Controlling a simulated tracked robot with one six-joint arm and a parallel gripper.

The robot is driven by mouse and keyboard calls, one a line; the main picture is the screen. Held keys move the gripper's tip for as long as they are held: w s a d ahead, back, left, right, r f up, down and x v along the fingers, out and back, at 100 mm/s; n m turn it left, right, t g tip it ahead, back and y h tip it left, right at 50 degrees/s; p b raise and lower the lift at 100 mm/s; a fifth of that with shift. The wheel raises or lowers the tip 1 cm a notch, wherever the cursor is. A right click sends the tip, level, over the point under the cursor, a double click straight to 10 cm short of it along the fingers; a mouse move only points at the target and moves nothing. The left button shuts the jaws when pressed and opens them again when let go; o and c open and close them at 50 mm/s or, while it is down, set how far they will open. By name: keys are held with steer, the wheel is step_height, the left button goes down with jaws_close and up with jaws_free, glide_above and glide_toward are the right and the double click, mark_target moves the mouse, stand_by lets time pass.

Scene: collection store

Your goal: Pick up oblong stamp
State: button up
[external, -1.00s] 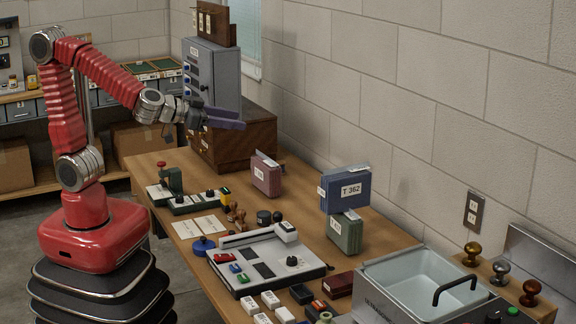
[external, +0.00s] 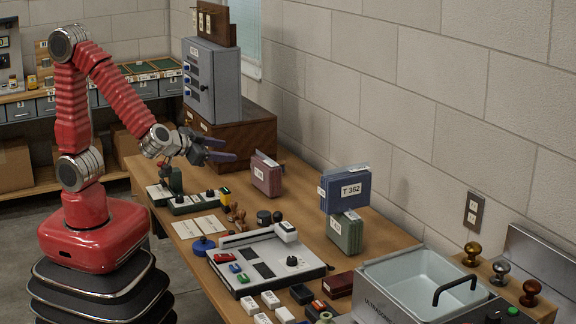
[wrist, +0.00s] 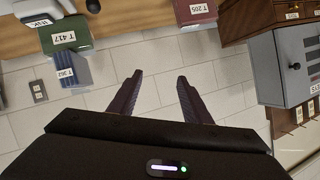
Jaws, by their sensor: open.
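My gripper (external: 228,150) is open and empty, held above the far part of the bench in front of the wooden drawer cabinet. In the wrist view its two dark fingers (wrist: 160,78) are apart with only wall between them. Small wooden-handled stamps (external: 235,214) stand on the bench beside the white cards, below and apart from my gripper. A red-knobbed green stamping device (external: 172,180) stands further left. I cannot tell which piece is the oblong stamp, and no stamp is clear in the wrist view.
A red box (external: 266,175) stands near my gripper, with blue (external: 345,190) and green boxes (external: 345,232) further right. The wooden cabinet (external: 235,140) stands behind. A white tray device (external: 265,260) and a metal basin (external: 420,285) occupy the near bench.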

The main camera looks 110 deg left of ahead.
glide_toward(239, 213)
steer(key=x, duration=0.4)
steer(key=shift+s, duration=0.1)
steer(key=shift+f, duration=0.1)
steer(key=shift+x, duration=1.2)
steer(key=shift+x, duration=2.5)
steer(key=shift+c, duration=0.4)
jaws_close()
